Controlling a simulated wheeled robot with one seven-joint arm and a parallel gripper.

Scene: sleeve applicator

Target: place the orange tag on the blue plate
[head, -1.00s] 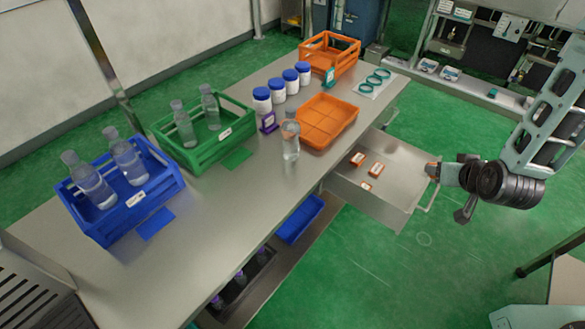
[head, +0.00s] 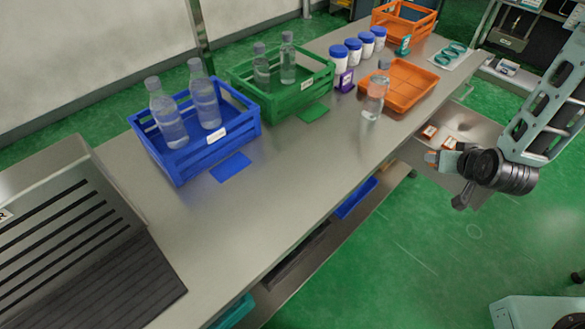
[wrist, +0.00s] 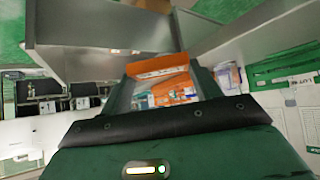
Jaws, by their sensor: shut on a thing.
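My gripper (head: 436,157) is shut on an orange tag (head: 431,157), held up at the right, over the open drawer in the head view. In the wrist view the orange tag (wrist: 158,66) sits between the fingers, with a white label strip. The blue plate (head: 230,166) is a small flat blue piece lying on the table in front of the blue crate, bare, far to the left of my gripper.
A blue crate (head: 200,150) and a green crate (head: 262,98) hold bottles. A green plate (head: 313,113), a bottle (head: 374,98) and an orange tray (head: 400,92) stand farther right. The open drawer (head: 470,128) holds more orange tags (head: 449,142). The table front is clear.

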